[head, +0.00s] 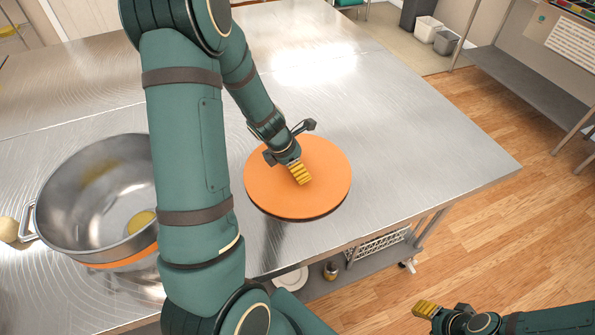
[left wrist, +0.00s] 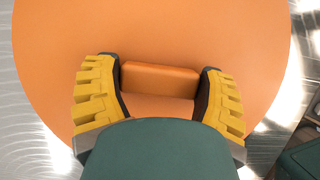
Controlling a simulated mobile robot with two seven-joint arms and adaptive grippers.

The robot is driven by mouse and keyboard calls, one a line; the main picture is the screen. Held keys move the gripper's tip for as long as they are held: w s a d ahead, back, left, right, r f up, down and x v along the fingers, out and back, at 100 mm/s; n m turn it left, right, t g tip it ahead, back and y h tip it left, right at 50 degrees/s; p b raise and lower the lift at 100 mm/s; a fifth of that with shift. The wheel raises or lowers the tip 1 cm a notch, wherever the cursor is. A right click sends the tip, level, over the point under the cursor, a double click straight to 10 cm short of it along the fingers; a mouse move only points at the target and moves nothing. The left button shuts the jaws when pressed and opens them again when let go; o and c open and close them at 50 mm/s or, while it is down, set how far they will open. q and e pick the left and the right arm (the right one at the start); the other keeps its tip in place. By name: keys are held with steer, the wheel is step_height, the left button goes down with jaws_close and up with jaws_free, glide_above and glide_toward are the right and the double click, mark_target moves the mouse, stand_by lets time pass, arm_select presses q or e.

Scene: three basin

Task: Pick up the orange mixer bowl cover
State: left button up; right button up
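The orange mixer bowl cover (head: 325,190) is a round, flat disc with a dark edge, level at the steel table's right part. I cannot tell whether it touches the table. My left gripper (head: 299,174) reaches down over its middle. In the left wrist view the cover (left wrist: 55,35) fills most of the picture, with a block-shaped orange handle (left wrist: 160,79) at its middle. The fingers of my left gripper (left wrist: 160,88) press against both ends of that handle. My right gripper (head: 427,309) is off the table's front side; its opening is unclear.
A steel mixer bowl (head: 95,195) with yellow contents stands left on the steel table (head: 430,145), partly hidden by my left arm. A pale round thing (head: 9,229) is beside it. The table is bare right of the cover. A lower shelf holds a plate (head: 291,279) and jar (head: 331,270).

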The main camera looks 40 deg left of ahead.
arm_select(q)
steer(key=shift+r, duration=0.1)
stand_by(0.3)
step_height(320, 180, up, 10)
steer(key=p, duration=0.5)
steer(key=shift+p, duration=0.35)
steer(key=shift+o, duration=1.4)
steer(key=c, duration=0.3)
